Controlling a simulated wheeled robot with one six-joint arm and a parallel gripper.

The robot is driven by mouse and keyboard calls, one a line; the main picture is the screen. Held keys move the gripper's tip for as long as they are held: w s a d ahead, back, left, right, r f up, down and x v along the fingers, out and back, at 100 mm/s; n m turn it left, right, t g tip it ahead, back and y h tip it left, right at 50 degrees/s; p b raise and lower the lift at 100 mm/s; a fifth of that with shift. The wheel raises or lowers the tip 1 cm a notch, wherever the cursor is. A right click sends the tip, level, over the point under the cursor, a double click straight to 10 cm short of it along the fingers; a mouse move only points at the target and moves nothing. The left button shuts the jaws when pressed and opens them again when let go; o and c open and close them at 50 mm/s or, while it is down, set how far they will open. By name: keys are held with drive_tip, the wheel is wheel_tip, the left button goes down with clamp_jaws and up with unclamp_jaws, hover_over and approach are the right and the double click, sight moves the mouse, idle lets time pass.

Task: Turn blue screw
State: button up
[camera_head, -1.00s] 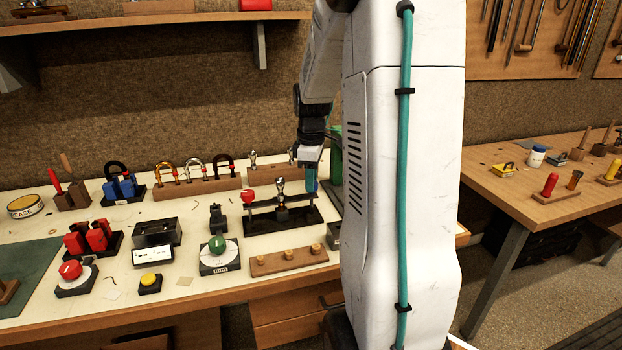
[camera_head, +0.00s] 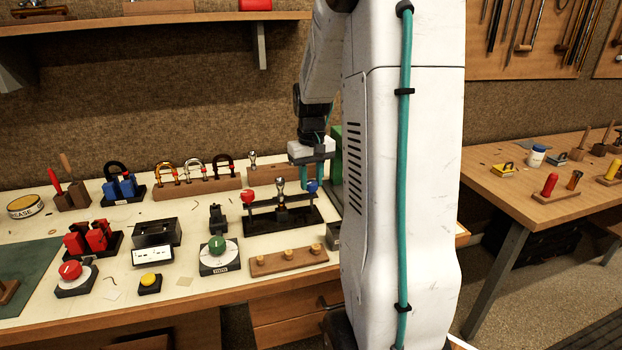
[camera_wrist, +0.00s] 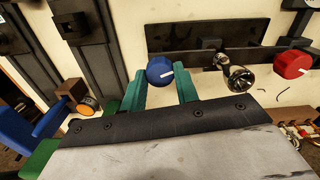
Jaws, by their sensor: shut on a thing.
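The blue screw (camera_head: 313,186) has a round blue head with a white mark and sits at the right end of a black bar fixture (camera_head: 260,225). In the wrist view, the blue screw (camera_wrist: 160,70) lies between the two teal fingers of my gripper (camera_wrist: 160,86). My gripper (camera_head: 309,184) points down and is shut on the screw's head. The screw's shank is hidden in the wrist view. The fixture's red screw (camera_head: 248,196) is at its left end, and it shows at right in the wrist view (camera_wrist: 292,64).
A shiny metal knob (camera_head: 280,184) stands in the fixture's middle, close to my gripper. A wooden block (camera_head: 270,175) lies behind it, and a green box (camera_head: 337,150) is just right. A green dial (camera_head: 217,244) and a wooden peg strip (camera_head: 290,262) are in front.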

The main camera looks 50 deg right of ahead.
drive_tip(key=m, duration=0.4)
drive_tip(key=shift+r+m, duration=0.1)
drive_tip(key=shift+m, duration=0.3)
drive_tip(key=m, duration=0.3)
drive_tip(key=shift+m, duration=0.3)
drive_tip(key=m, duration=1)
drive_tip(key=shift+m, duration=0.4)
drive_tip(key=m, duration=0.3)
drive_tip(key=shift+m, duration=0.3)
drive_tip(key=m, duration=0.6)
drive_tip(key=shift+w+m, duration=0.1)
drive_tip(key=shift+m, duration=0.3)
drive_tip(key=o, duration=1)
drive_tip(key=shift+c, duration=0.2)
